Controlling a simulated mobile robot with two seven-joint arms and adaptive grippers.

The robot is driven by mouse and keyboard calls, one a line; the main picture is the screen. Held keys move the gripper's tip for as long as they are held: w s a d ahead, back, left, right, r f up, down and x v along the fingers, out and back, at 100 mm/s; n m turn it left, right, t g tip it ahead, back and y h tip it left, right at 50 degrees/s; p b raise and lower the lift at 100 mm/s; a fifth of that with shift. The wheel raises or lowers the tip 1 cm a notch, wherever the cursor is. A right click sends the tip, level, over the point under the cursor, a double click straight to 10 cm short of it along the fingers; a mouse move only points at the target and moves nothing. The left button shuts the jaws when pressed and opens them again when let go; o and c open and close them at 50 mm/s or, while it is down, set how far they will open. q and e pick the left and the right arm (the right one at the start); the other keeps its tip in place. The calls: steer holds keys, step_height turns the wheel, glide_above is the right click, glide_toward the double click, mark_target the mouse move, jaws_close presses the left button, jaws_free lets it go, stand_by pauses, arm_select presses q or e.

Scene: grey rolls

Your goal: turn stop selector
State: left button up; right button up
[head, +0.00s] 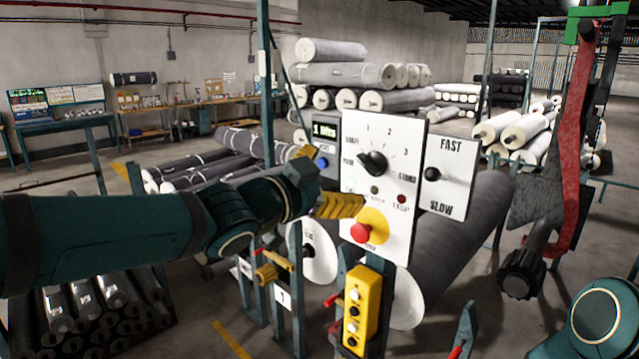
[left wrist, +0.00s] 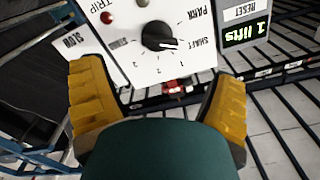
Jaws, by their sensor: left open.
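The selector is a black rotary knob (head: 373,163) on a white panel (head: 385,135), ringed by numbers and words such as PARK. In the left wrist view the knob (left wrist: 158,36) shows upside down, its white mark appearing to point toward the SHAFT label. My left gripper (head: 338,205) has yellow fingers and sits at the panel's left edge, below the knob. In the left wrist view my left gripper (left wrist: 158,100) is open and empty. The knob lies beyond the fingertips, apart from them. My right gripper does not show.
A red stop button (head: 360,232) on a yellow plate sits below the knob. A FAST/SLOW knob (head: 432,174) is to the right, a display (head: 325,130) to the left. A yellow button box (head: 362,308) stands underneath. A large grey roll (head: 465,235) lies behind the panel.

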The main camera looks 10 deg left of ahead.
arm_select(q)
steer(key=v, duration=0.3)
steer(key=shift+f, duration=0.1)
